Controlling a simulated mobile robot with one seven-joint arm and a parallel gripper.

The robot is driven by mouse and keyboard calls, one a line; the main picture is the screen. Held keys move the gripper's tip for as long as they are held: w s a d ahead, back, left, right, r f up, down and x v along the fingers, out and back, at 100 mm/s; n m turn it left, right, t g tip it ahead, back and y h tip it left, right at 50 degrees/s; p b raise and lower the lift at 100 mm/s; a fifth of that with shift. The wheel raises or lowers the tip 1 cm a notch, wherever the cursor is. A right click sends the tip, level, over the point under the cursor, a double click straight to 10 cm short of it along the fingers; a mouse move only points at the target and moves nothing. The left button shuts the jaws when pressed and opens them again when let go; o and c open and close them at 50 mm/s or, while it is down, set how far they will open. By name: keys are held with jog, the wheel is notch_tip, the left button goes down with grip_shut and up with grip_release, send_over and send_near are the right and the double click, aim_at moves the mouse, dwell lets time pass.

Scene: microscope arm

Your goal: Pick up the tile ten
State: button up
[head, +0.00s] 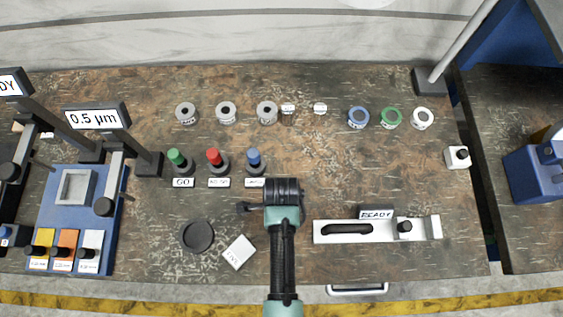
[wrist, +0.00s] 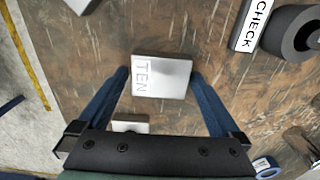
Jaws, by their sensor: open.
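The tile ten is a light grey-white block (wrist: 162,76) marked TEN, lying on the worn brown bench in the middle of the wrist view. My gripper (wrist: 160,88) is open, with one blue finger on each side of the tile. The tile looks clear of both fingers; the exact height above it is hard to judge. In the head view my gripper (head: 283,190) is over the bench's middle, and the arm hides the tile there.
A tile marked FIVE (head: 238,252) and a dark round disc (head: 198,236) lie to the left. Green, red and blue-topped pegs (head: 214,160) stand behind. The READY fixture (head: 377,229) is at right. A CHECK label (wrist: 257,25) sits beside a dark round part.

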grip_shut()
jog(key=shift+w+r, duration=0.1)
dwell(0.4)
notch_tip(320, 180, up, 9)
jog(key=w+r+n, duration=0.5)
jog(key=w+n, duration=0.2)
jog(key=n, duration=1.1)
jog(key=shift+r, duration=0.2)
